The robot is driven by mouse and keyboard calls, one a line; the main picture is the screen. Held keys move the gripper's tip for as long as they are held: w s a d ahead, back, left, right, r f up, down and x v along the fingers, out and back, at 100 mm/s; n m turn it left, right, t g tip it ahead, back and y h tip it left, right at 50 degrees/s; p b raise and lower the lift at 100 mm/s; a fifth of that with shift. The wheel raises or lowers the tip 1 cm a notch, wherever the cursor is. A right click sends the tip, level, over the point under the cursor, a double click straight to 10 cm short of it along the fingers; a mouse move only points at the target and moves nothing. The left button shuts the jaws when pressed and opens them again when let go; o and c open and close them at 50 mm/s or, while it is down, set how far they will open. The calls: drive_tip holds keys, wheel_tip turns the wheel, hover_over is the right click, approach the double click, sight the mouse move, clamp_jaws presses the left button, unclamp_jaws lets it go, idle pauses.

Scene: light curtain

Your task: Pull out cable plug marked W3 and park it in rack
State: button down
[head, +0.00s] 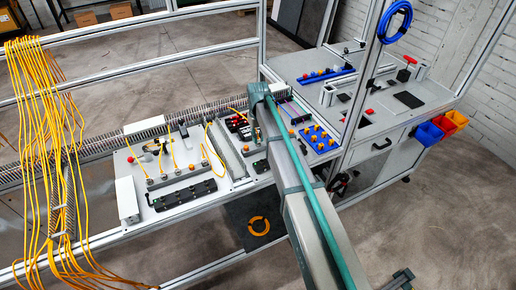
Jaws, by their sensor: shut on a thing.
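Several yellow cables with orange-ringed plugs stand on the light panel (133,165) at the centre left; one plug (150,181) is at its left. No W3 mark can be read at this size. A long black block with slots (184,195) lies along the panel's front edge; I cannot tell whether it is the rack. A shorter black block (261,166) lies to its right. My arm reaches from the bottom right to the area right of the panel. Its links hide my gripper and whatever is at it.
A bundle of yellow cables hangs over the frame rails at the left. Aluminium posts (366,85) rise nearby. Blue and red bins (430,133) hang at the right.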

drive_tip(key=shift+f, duration=0.2)
drive_tip(key=c, duration=0.7)
unclamp_jaws()
drive_tip(key=shift+o, duration=0.2)
drive_tip(key=shift+r, duration=0.1)
drive_tip(key=shift+r+p, duration=1.85)
drive_tip(key=shift+r, duration=1.85)
